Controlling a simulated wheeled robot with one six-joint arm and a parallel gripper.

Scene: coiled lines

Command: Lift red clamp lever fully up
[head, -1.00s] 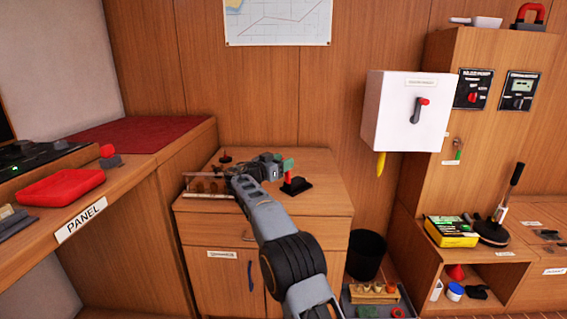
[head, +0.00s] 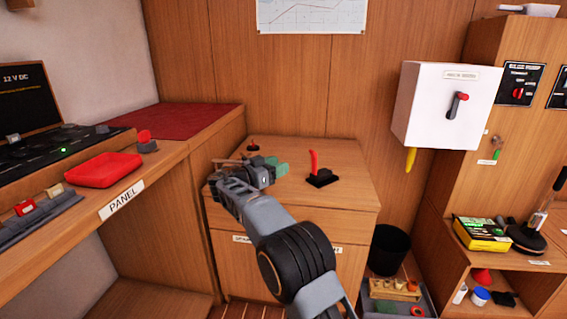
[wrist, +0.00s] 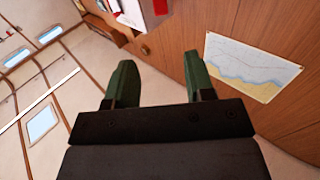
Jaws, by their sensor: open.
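The red clamp lever (head: 314,162) stands nearly upright on its black base, on top of the wooden cabinet (head: 340,205). My gripper (head: 280,168) is above the cabinet top, to the left of the lever and apart from it. In the wrist view my gripper (wrist: 160,85) shows two green fingers spread wide with nothing between them. The lever does not show in the wrist view, which looks toward the wall, the chart and the windows.
A small dark knob (head: 254,146) stands at the cabinet's back left. The panel desk (head: 165,175) with a red case (head: 103,170) is at left. A white box (head: 445,105) with a red-tipped handle hangs at right. The cabinet top right of the lever is clear.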

